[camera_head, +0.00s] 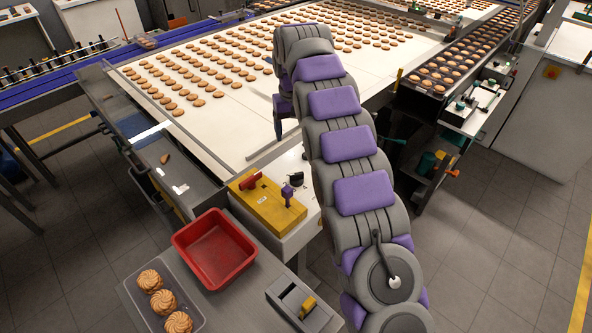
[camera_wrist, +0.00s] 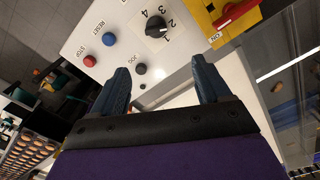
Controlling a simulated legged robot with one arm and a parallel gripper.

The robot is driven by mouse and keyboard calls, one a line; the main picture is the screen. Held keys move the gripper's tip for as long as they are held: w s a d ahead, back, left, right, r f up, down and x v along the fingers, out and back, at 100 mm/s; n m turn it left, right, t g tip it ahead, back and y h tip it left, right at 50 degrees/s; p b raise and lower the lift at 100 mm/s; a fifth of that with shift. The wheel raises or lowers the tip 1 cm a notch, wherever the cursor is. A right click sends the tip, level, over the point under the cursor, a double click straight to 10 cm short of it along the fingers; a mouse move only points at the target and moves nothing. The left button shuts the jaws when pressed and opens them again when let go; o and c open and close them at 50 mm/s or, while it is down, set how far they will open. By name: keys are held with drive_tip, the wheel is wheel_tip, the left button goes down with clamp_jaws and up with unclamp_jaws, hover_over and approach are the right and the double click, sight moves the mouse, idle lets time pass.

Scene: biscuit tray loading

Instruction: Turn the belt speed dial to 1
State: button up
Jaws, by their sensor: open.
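The belt speed dial (camera_wrist: 155,25) is a round black knob on a white panel (camera_wrist: 95,25), at the top of the wrist view. The numbers 1 to 4 curve around it, and I cannot tell for sure which one it points to. In the head view a dark knob (camera_head: 297,178) shows on the white panel beside my arm. My gripper (camera_wrist: 164,76) is open and empty, its two dark fingers spread apart below the dial in the wrist view and not touching it. My arm hides much of the panel in the head view.
Blue reset (camera_wrist: 109,39), red stop (camera_wrist: 90,61) and black jog (camera_wrist: 141,69) buttons sit near the dial. A yellow box (camera_head: 270,208) with a red handle (camera_head: 250,181) adjoins the panel. A biscuit belt (camera_head: 215,120) lies beyond; a red bin (camera_head: 214,248) stands in front.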

wheel_tip(320, 180, down, 2)
drive_tip(key=b, duration=0.2)
approach(296, 173)
drive_tip(key=shift+d+f, duration=0.4)
drive_tip(key=shift+d, duration=0.35)
drive_tip(key=f, duration=0.2)
drive_tip(key=a+f+b, duration=0.1)
drive_tip(key=f, duration=0.1)
drive_tip(key=a+f, duration=0.1)
drive_tip(key=f, duration=0.2)
drive_tip(key=shift+a, duration=0.25)
drive_tip(key=shift+d+f, duration=0.15)
drive_tip(key=shift+f, duration=0.2)
drive_tip(key=shift+d+f, duration=0.15)
drive_tip(key=shift+d, duration=0.75)
drive_tip(key=shift+a+f, duration=0.1)
drive_tip(key=shift+a, duration=0.65)
drive_tip(key=c, duration=0.5)
drive_tip(key=shift+d, duration=0.35)
drive_tip(key=c, duration=0.4)
drive_tip(key=shift+c, duration=0.7)
drive_tip(key=shift+a, duration=0.1)
